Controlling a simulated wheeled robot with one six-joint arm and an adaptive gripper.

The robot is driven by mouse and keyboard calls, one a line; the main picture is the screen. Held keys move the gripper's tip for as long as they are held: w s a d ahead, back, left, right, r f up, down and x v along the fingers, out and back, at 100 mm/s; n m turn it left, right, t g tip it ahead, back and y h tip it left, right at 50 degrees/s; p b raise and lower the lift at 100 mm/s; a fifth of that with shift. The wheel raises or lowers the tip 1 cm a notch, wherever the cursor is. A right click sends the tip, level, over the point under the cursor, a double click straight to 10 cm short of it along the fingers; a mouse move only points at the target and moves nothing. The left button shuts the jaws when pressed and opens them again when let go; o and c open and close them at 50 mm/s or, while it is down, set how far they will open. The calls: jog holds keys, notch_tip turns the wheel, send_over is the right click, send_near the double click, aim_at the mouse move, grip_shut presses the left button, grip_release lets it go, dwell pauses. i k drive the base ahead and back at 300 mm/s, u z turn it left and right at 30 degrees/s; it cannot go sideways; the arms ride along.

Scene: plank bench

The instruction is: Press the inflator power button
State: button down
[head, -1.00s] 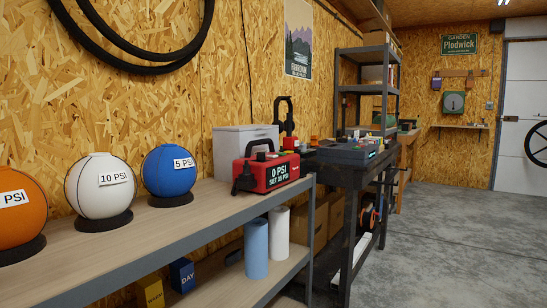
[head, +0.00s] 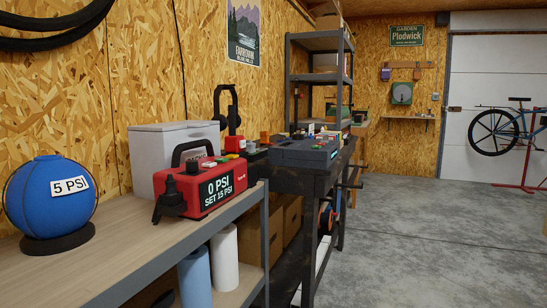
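The red inflator (head: 208,184) stands upright near the right end of the plank bench (head: 135,242). Its dark display reads "0 PSI" and "SET 15 PSI". It has a black carry handle, a black hose fitting on its left side and a dark knob on top. Small coloured spots, one green, show at its top right edge; I cannot tell which control is the power button. My gripper is not in view.
A blue ball (head: 50,197) labelled "5 PSI" sits on a black ring to the left. A light grey box (head: 165,148) stands behind the inflator. A dark workbench (head: 290,182) with a grey case adjoins on the right. The concrete floor (head: 420,240) at right is clear.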

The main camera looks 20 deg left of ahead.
aim_at(210, 164)
jog(key=z, duration=0.25)
jog(key=i, duration=0.65)
jog(key=u, duration=0.6)
jog(key=i, duration=0.8)
jog(key=u, duration=0.85)
